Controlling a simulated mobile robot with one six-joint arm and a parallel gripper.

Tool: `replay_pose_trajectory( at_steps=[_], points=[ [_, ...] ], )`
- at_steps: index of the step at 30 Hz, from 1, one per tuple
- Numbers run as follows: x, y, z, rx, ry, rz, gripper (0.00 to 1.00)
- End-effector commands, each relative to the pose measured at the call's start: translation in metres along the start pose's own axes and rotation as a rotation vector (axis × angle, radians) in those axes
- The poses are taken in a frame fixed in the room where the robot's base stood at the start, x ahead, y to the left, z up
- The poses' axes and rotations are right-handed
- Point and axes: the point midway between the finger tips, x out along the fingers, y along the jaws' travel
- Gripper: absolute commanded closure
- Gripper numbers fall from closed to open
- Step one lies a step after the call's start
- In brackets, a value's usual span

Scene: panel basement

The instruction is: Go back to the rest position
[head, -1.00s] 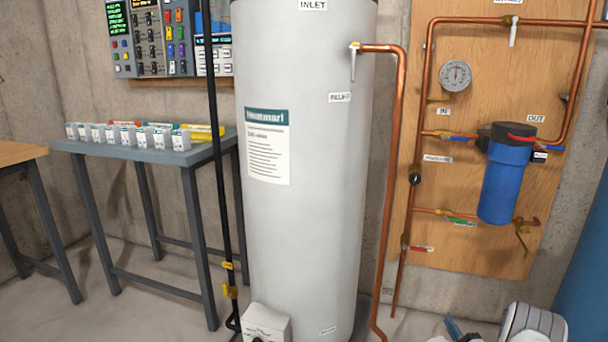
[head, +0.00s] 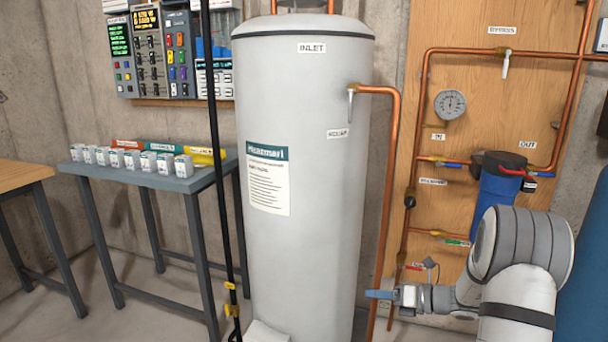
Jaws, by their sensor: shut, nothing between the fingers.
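My gripper (head: 380,294) shows at the lower right of the head view, at the end of my white and grey arm. Its blue fingers point left, in front of the copper pipe beside the tank. The fingers look shut, and nothing is seen between them. My arm covers the lower right of the plywood board and part of the blue filter housing.
A tall grey water heater (head: 305,190) stands in the middle. A copper pipe (head: 391,190) runs down its right side. The plywood board (head: 470,100) carries pipes, a gauge (head: 450,104) and a blue filter (head: 492,205). A grey table (head: 150,177) with several small boxes stands left.

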Motion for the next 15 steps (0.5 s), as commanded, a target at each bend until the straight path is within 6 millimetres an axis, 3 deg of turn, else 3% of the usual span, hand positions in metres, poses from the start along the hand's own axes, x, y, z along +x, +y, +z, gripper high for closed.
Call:
replay_pose_trajectory(
  at_steps=[1, 6, 11, 15],
  points=[
    [0.000, 0.041, 0.010, -0.118, 0.082, 0.008, 1.00],
    [-0.005, 0.135, 0.002, -0.542, 0.362, 0.061, 1.00],
    [-0.026, 0.210, -0.011, -0.957, 0.613, 0.150, 1.00],
    [-0.055, 0.264, -0.021, -1.322, 0.825, 0.260, 1.00]
  ],
)
